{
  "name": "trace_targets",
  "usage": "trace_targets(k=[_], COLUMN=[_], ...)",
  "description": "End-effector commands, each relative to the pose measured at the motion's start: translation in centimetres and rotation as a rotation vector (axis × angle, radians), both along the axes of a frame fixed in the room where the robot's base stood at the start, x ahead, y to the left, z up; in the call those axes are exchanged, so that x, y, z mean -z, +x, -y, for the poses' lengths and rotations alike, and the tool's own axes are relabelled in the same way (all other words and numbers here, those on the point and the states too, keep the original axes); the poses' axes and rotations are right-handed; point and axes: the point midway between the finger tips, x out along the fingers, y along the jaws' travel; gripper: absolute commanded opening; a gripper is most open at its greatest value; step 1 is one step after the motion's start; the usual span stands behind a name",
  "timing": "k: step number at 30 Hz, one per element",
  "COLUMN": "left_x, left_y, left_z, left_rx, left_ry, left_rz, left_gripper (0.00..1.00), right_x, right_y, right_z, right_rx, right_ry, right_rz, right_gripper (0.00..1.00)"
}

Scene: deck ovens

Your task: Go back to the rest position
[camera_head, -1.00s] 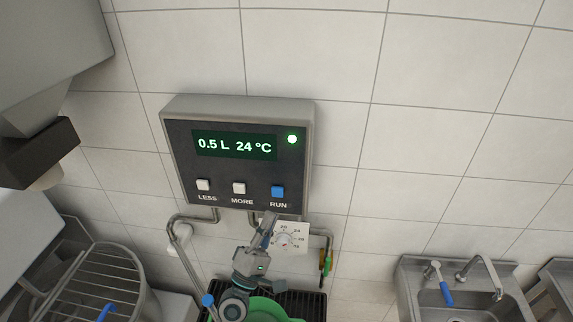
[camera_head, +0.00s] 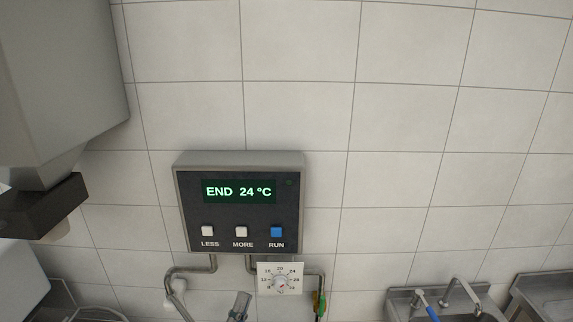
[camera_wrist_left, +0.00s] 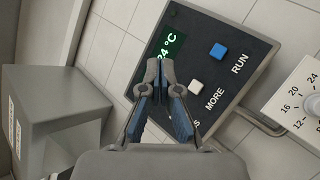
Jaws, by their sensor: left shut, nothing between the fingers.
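My left gripper (camera_head: 240,304) is at the bottom of the head view, below the control panel (camera_head: 240,241). In the left wrist view the left gripper (camera_wrist_left: 160,66) has its fingertips together and holds nothing. It shows in front of the panel there, and the blue RUN button (camera_wrist_left: 218,51) and a white button (camera_wrist_left: 195,85) are clear of it. In the head view the panel's display (camera_head: 239,191) reads "END 24 °C" and the lamp at its right is dark. My right gripper is not in view.
A sink with a tap (camera_head: 459,292) is at the lower right. A large grey housing (camera_head: 60,90) fills the upper left. The tiled wall right of the panel is bare.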

Motion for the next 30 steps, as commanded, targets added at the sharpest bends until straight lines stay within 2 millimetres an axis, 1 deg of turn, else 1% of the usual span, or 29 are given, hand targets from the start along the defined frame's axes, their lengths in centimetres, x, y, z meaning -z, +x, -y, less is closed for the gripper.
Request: trace_targets(k=[1, 3, 8, 11, 14, 17, 18, 20, 21, 22, 23, 24, 26, 27, 30], left_x=[1.0, 2.1, 5.3, 7.9, 11.2, 15.2, 17.0, 20.0, 22.3, 24.2, 26.1, 28.6, 31.9, 33.7, 37.1], left_y=[-0.2, -0.4, -0.9, -1.3, -2.0, -3.0, -3.5, -4.4, -5.2, -6.0, -6.9, -8.3, -10.4, -11.8, -15.1], left_z=[0.5, 1.0, 1.7, 2.3, 2.7, 2.9, 3.0, 2.9, 2.7, 2.4, 1.9, 1.1, -0.3, -1.3, -3.7], left_rx=[-0.007, -0.019, -0.042, -0.054, -0.06, -0.06, -0.057, -0.047, -0.034, -0.021, -0.006, 0.02, 0.064, 0.095, 0.174], left_ry=[0.053, 0.125, 0.305, 0.442, 0.605, 0.792, 0.876, 1.012, 1.116, 1.198, 1.283, 1.4, 1.56, 1.651, 1.837], left_rz=[-0.012, -0.024, -0.057, -0.086, -0.124, -0.17, -0.193, -0.232, -0.265, -0.292, -0.321, -0.362, -0.421, -0.458, -0.542], left_gripper=[0.0, 0.0, 0.0, 0.0, 0.0, 0.0, 0.0, 0.0, 0.0, 0.0, 0.0, 0.0, 0.0, 0.0, 0.0], right_x=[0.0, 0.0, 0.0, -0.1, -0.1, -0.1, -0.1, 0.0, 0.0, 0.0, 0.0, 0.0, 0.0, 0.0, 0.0], right_y=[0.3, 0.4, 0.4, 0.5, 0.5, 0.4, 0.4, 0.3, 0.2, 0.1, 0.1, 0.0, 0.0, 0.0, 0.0], right_z=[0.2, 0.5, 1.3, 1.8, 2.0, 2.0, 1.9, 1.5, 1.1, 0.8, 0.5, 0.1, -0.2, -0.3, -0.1], right_rx=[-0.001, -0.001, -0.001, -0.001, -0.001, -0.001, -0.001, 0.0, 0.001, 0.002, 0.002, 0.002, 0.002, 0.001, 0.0], right_ry=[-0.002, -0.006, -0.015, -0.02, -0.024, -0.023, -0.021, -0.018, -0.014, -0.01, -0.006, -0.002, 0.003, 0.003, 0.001], right_rz=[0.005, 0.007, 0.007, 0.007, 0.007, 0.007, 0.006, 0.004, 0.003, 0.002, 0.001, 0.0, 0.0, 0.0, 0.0], right_gripper=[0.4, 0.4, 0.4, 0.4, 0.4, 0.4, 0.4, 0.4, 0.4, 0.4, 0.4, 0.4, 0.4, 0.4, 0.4])
